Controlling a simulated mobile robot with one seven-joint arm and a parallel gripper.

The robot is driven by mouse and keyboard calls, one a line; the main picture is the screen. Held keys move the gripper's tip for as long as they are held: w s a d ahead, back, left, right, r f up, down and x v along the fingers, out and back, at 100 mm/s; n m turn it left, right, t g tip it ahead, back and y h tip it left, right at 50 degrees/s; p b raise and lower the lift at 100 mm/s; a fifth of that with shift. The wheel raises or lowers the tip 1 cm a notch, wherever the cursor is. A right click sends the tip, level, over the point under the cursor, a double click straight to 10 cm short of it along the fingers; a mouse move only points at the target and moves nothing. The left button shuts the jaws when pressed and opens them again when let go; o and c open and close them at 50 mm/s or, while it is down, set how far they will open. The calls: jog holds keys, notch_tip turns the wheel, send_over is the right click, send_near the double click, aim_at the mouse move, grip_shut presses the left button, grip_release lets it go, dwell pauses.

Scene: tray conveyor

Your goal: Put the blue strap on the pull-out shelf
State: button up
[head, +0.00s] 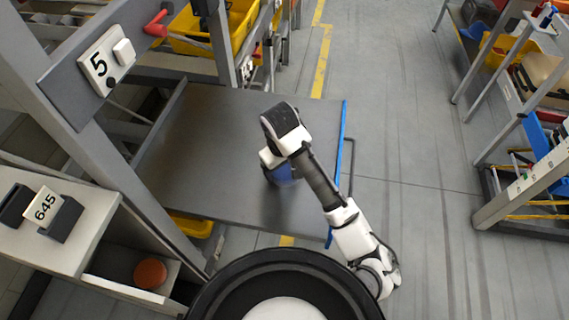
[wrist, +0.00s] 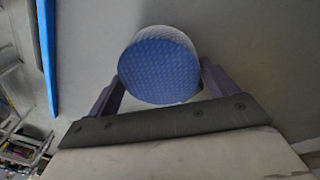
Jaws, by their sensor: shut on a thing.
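The blue strap (wrist: 160,70) is a round roll with a textured blue end and a paler side. It sits between the two purple fingers of my gripper (wrist: 162,84), which is shut on it. In the head view the blue strap (head: 281,174) shows in part below my gripper (head: 271,160), over the middle right of the pull-out shelf (head: 215,135). The shelf is a flat dark grey board with a blue front edge. I cannot tell whether the strap touches the shelf. My wrist and arm hide part of both.
The shelf top around the strap looks bare. A rack post with a "5" sign (head: 106,60) and a lower shelf with a "645" tag (head: 44,207) stand at left. Yellow bins (head: 205,27) are behind. Open floor (head: 410,130) lies right, before another rack (head: 530,170).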

aim_at(282, 172)
jog(key=shift+f, duration=0.1)
jog(key=o, duration=1)
jog(key=shift+c, duration=0.2)
notch_tip(282, 172, up, 12)
jog(key=s+p, duration=0.1)
jog(key=p, duration=0.1)
jog(key=shift+s+a+p, duration=0.3)
jog(key=shift+s+p, duration=0.1)
